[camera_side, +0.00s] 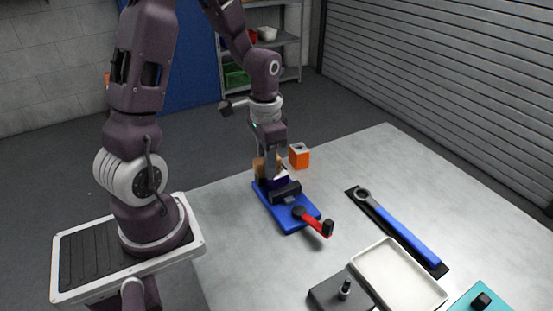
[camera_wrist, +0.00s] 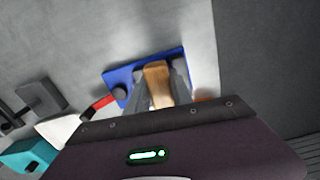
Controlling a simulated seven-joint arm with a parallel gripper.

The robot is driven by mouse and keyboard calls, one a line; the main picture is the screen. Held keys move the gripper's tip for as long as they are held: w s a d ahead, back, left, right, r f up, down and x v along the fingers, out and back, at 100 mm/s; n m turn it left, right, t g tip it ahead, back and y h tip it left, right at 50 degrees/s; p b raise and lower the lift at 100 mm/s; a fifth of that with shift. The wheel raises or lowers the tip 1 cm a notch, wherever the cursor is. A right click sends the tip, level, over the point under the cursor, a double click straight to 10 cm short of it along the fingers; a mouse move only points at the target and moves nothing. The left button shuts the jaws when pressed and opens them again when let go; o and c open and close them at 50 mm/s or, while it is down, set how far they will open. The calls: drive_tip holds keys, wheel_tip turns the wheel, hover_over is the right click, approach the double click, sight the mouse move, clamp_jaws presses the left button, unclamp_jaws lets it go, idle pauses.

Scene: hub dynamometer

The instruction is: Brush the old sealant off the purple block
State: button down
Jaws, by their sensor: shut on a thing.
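The purple block (camera_side: 278,182) sits on a blue base (camera_side: 291,216) with a black clamp jaw beside it and a red handle (camera_side: 316,224) at the near end. My gripper (camera_side: 269,160) is shut on a tan, wood-coloured brush handle (camera_side: 258,167) just above the block. In the wrist view the brush handle (camera_wrist: 157,82) stands between my fingers over the blue base (camera_wrist: 115,76). The block is mostly hidden there. The brush's bristles, and any sealant on the block, are too small or hidden to tell.
An orange block (camera_side: 299,156) stands just behind the fixture. The table's right rear is clear.

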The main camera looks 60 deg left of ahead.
sight(279, 156)
drive_tip(key=shift+w+r, duration=0.1)
drive_tip(key=shift+w, duration=0.05)
drive_tip(key=shift+w+r, duration=0.1)
drive_tip(key=shift+w, duration=0.75)
drive_tip(key=shift+w+f, duration=0.2)
drive_tip(key=shift+w, duration=0.5)
drive_tip(key=shift+w+r, duration=0.1)
drive_tip(key=shift+w, duration=1.05)
drive_tip(key=shift+d, duration=0.35)
drive_tip(key=shift+s+a, duration=0.1)
drive_tip(key=shift+s, duration=2.6)
drive_tip(key=shift+w+r, duration=0.2)
drive_tip(key=shift+w, duration=0.35)
drive_tip(key=shift+w+f, duration=0.2)
drive_tip(key=shift+w, duration=0.6)
drive_tip(key=shift+w+r, duration=0.15)
drive_tip(key=shift+w, duration=0.2)
drive_tip(key=shift+w+f, duration=0.2)
drive_tip(key=shift+w, duration=0.15)
drive_tip(key=shift+w+r, duration=0.1)
drive_tip(key=shift+w, duration=0.65)
wheel_tip(279, 156, up, 8)
drive_tip(key=shift+f, duration=0.2)
